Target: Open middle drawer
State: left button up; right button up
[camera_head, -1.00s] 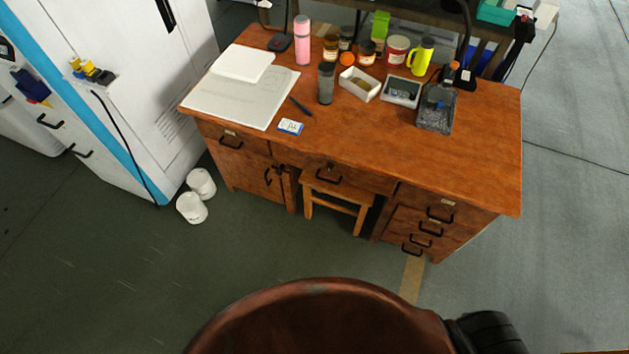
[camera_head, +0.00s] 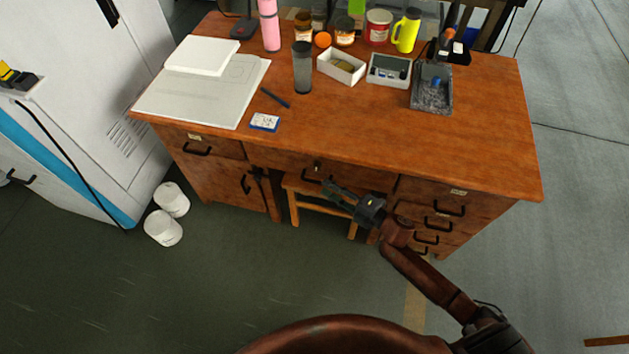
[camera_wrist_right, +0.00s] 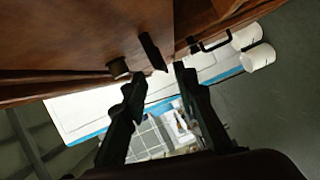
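The wooden desk's middle drawer (camera_head: 290,163) is closed, flush with the desk front under the top. My right gripper (camera_head: 332,190) is in front of the drawer, close to the handle. In the right wrist view its two fingers (camera_wrist_right: 158,78) are apart, with the dark handle (camera_wrist_right: 152,52) just beyond the fingertips and nothing between them. I cannot tell whether a finger touches it. My left gripper is not in view.
A stool (camera_head: 322,195) stands under the middle drawer. Drawers with handles (camera_head: 437,223) are on the right, and a drawer and cabinet door (camera_head: 215,182) on the left. Two white buckets (camera_head: 164,229) stand on the floor. Several items, including a dark tumbler (camera_head: 302,70), stand on the desk.

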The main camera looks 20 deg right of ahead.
aim_at(316, 181)
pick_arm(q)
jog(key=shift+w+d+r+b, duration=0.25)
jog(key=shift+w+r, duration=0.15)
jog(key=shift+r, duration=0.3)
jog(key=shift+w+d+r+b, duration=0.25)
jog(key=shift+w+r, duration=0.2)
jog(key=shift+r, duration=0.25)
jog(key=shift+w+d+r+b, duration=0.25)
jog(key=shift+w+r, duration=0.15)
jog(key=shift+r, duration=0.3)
pick_arm(e)
jog(key=shift+x, duration=3)
jog(key=shift+d+f, duration=0.1)
jog(key=shift+c, duration=0.7)
grip_shut()
